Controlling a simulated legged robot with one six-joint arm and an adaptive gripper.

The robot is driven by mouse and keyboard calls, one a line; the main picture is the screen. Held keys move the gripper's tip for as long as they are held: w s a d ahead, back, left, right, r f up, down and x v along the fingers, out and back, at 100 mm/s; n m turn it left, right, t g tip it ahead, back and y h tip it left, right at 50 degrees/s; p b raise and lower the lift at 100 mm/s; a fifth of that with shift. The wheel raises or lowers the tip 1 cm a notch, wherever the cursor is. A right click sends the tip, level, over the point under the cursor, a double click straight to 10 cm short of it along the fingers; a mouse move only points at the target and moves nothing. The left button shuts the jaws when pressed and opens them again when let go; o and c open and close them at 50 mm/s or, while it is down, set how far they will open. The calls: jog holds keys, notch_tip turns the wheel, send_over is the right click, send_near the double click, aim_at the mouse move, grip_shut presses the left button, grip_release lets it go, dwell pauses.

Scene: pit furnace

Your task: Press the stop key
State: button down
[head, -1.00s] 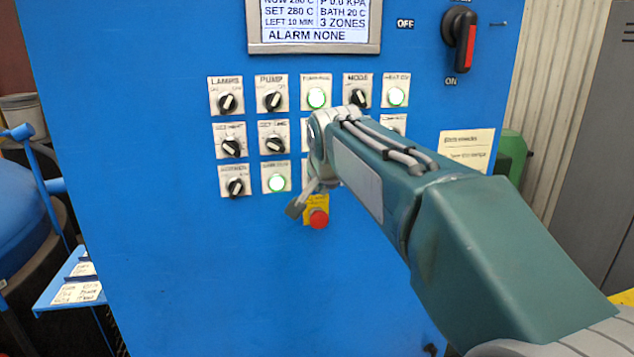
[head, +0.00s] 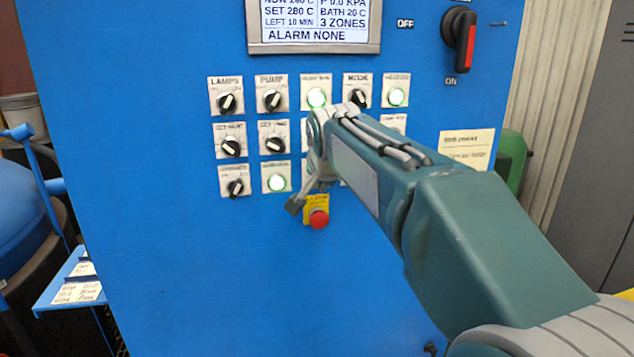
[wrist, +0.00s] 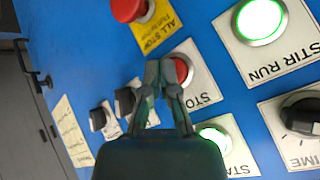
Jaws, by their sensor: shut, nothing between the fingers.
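The stop key is a red round button (wrist: 182,71) on a white plate lettered STO, the rest of the word covered, in the wrist view. My gripper (wrist: 160,70) is shut and empty, its fingertips overlapping the key's left edge in that view. I cannot tell whether they touch it. In the head view my gripper (head: 297,203) is low against the blue panel (head: 180,270), and my arm hides the stop key.
A red ALL STOP button (wrist: 128,9) on a yellow plate is close by; it also shows in the head view (head: 319,219). The lit green STIR RUN button (wrist: 260,20) and lit start button (wrist: 214,138) flank the stop key. Dark knobs (wrist: 126,101) sit left.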

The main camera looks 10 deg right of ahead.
jog(key=shift+w, duration=0.25)
dwell(0.6)
jog(key=shift+s, duration=0.8)
jog(key=shift+s, duration=0.1)
jog(key=s, duration=0.4)
jog(key=shift+s, duration=0.4)
